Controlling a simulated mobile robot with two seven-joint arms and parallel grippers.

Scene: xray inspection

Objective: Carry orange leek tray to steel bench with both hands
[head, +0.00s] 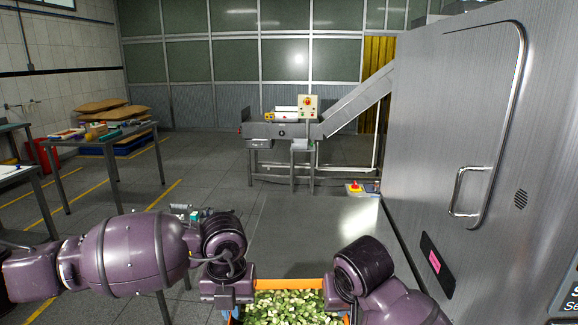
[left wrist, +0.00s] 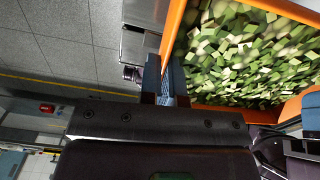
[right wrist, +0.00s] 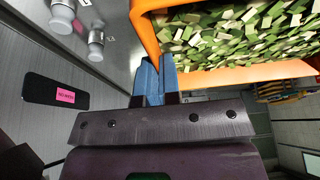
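The orange tray (head: 290,283), filled with chopped green and white leek pieces, is at the bottom centre of the head view, its near part cut off. Its orange wall shows in the left wrist view (left wrist: 174,30) and the right wrist view (right wrist: 144,30). My left gripper (left wrist: 166,80) has its blue fingers close together on either side of the tray's wall. My right gripper (right wrist: 156,78) likewise has its fingers on the opposite side's wall. A flat steel surface (head: 310,225) lies just beyond the tray; I cannot tell whether it is the steel bench.
A large steel machine (head: 440,130) with a door handle stands close on the right. A work table (head: 95,140) with boxes stands at left, with another table nearer. An inclined conveyor (head: 280,130) is at the back. Open floor (head: 200,180) lies between.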

